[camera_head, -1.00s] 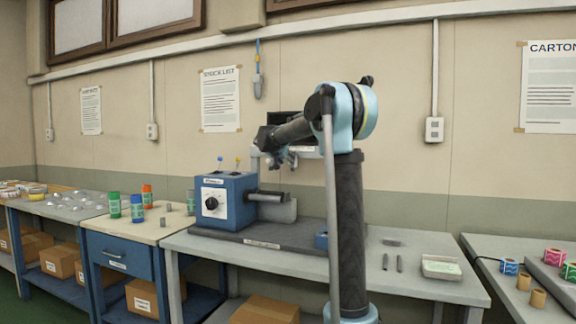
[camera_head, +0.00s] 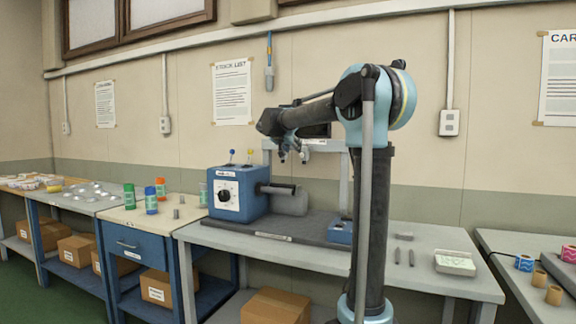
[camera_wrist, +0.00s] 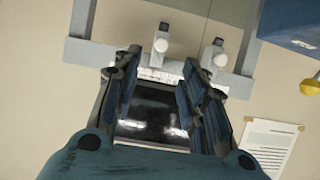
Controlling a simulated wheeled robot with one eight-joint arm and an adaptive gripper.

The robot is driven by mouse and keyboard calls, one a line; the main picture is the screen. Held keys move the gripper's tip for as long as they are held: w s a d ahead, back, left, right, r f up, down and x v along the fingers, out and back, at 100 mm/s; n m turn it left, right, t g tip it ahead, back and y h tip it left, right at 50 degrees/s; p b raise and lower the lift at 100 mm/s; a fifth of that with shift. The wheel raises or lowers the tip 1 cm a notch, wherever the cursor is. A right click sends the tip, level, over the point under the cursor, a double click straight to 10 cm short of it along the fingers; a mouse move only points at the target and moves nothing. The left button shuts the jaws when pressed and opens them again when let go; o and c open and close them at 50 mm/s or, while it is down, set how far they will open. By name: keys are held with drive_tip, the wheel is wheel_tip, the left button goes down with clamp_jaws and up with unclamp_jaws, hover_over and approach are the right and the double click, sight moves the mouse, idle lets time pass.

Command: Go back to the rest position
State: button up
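My gripper (camera_head: 292,157) hangs at the end of my bent arm, raised above the blue machine (camera_head: 238,193) on the grey bench, in front of the wall. In the wrist view my gripper (camera_wrist: 160,98) has its two dark fingers apart with nothing held between them. Beyond the fingers a dark glossy panel (camera_wrist: 150,115) and a pale fixture with two white knobs show, apart from the fingers as far as I can tell.
The blue machine carries a grey roller (camera_head: 291,201). A pale tray (camera_head: 455,263) and two small grey rods lie on the bench's right part. Green (camera_head: 129,196), blue and orange bottles stand on the left bench. Coloured rolls (camera_head: 524,263) lie far right.

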drive_tip(key=s+d+f+n+g, duration=0.1)
drive_tip(key=s+d+f+g, duration=0.1)
drive_tip(key=s+d+f, duration=0.5)
drive_tip(key=s+d+f+g+y, duration=0.15)
drive_tip(key=s+f, duration=0.35)
drive_tip(key=s, duration=0.6)
drive_tip(key=s+d+f+n+g, duration=0.1)
drive_tip(key=s+d+f+g, duration=0.1)
drive_tip(key=s+d+f, duration=0.5)
drive_tip(key=s+a+f+n+g+y, duration=0.1)
drive_tip(key=s+a+f+g+y, duration=0.1)
drive_tip(key=s+f, duration=0.9)
drive_tip(key=s+a+f+n+g+y, duration=0.2)
drive_tip(key=s+a+f, duration=0.2)
drive_tip(key=s+f, duration=0.8)
drive_tip(key=s, duration=0.5)
drive_tip(key=shift+s+a+f+n, duration=0.15)
drive_tip(key=shift+s+f+n, duration=0.05)
drive_tip(key=shift+s+n, duration=0.15)
drive_tip(key=shift+y, duration=0.25)
drive_tip(key=shift+w+f, duration=0.2)
drive_tip(key=shift+w, duration=0.3)
